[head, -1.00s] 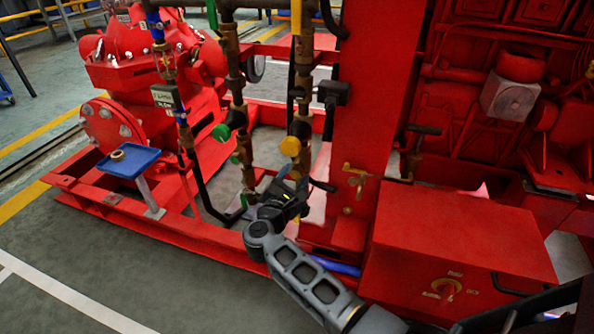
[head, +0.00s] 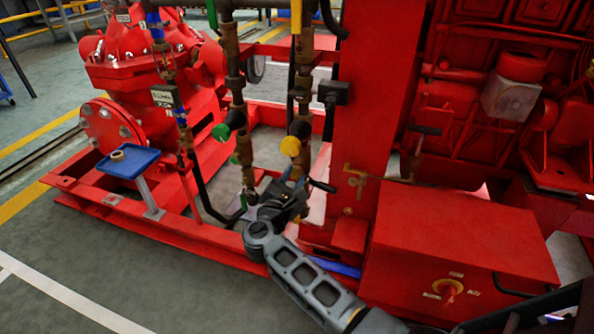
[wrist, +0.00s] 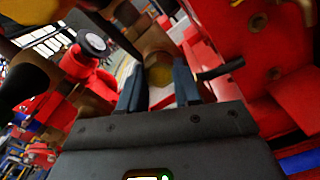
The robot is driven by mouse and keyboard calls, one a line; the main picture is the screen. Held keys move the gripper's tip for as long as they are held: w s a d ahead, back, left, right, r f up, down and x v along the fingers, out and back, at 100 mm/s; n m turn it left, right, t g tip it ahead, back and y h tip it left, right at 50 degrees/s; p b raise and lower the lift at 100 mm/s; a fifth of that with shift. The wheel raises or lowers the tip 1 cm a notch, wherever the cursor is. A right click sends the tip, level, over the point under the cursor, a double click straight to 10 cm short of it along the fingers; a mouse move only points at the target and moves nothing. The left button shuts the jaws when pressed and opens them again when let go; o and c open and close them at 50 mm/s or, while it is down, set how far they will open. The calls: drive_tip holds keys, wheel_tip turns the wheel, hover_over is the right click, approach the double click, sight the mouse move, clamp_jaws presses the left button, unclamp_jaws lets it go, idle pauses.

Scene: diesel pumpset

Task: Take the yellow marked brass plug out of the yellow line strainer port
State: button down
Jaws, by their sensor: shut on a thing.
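The yellow line is the right-hand brass and dark pipe run with a yellow round marker (head: 290,146). My gripper (head: 293,184) is low on this run, below the marker, and its body hides most of the strainer port in the head view. In the wrist view my two blue-grey fingers (wrist: 160,86) stand on either side of a round brass piece with a yellowish face, the plug (wrist: 159,73). The fingers are shut on it. It appears still at the brass fitting behind it; I cannot tell how far it sits in the port.
A similar pipe run with a green round marker (head: 221,132) stands close on the left. A blue tray (head: 143,167) on a post, holding a small brass ring, is further left. A red box (head: 462,237) is at the right. A red base rail runs in front of the pipes.

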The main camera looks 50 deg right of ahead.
drive_tip(key=shift+b, duration=0.3)
idle(0.5)
drive_tip(key=n, duration=0.7)
drive_tip(key=shift+n, duration=0.4)
drive_tip(key=n, duration=1.6)
